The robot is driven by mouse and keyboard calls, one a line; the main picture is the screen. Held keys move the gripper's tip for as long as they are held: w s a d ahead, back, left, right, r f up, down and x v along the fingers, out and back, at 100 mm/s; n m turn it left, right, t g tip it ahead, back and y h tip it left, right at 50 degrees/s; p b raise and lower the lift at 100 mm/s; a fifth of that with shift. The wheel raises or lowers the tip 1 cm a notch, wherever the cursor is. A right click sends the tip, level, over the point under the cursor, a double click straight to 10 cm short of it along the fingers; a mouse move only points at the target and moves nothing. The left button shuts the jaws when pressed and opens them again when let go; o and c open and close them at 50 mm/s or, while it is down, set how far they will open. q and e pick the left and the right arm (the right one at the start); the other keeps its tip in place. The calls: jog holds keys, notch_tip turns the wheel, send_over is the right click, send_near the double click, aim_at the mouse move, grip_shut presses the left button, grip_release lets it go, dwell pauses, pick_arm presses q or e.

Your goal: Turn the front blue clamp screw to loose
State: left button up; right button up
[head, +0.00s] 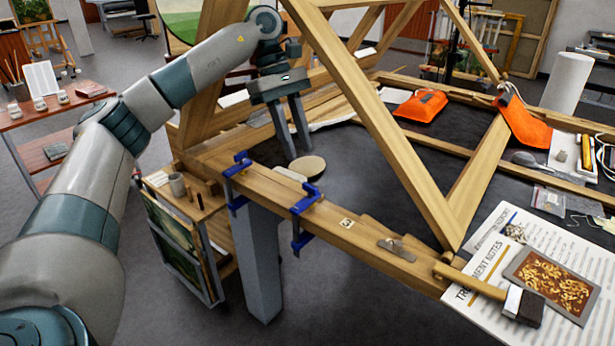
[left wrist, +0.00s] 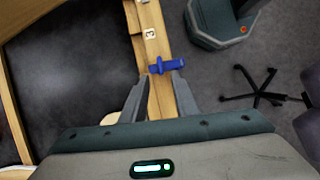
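Two blue clamps grip the near wooden beam (head: 375,245) in the head view. The nearer, right-hand blue clamp (head: 304,204) has its lower part hanging below the beam. The other blue clamp (head: 236,170) sits farther left. My left gripper (head: 298,154) points down behind the beam, above and apart from the clamps, open with nothing between its fingers. In the left wrist view one blue clamp (left wrist: 167,66) lies across the beam just beyond the fingertips; the small label beside it suggests the nearer one. Its screw end is hard to make out. My right gripper is out of view.
A round tan disc (head: 307,166) lies behind the beam. Diagonal wooden bars (head: 375,120) rise from the frame to the right of my gripper. A wooden-handled brush (head: 490,290) and printed notes (head: 490,245) lie at the right. Floor in front of the beam looks open.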

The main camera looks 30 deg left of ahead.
aim_at(310, 185)
pick_arm(q)
jog(key=x, duration=0.7)
jog(key=shift+d+f+p, duration=0.1)
jog(key=shift+f+p, duration=0.15)
jog(key=shift+p, duration=0.05)
jog(key=shift+d+f, duration=0.15)
jog(key=shift+f, duration=0.25)
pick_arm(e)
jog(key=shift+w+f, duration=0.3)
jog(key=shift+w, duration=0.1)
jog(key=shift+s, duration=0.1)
pick_arm(q)
grip_shut()
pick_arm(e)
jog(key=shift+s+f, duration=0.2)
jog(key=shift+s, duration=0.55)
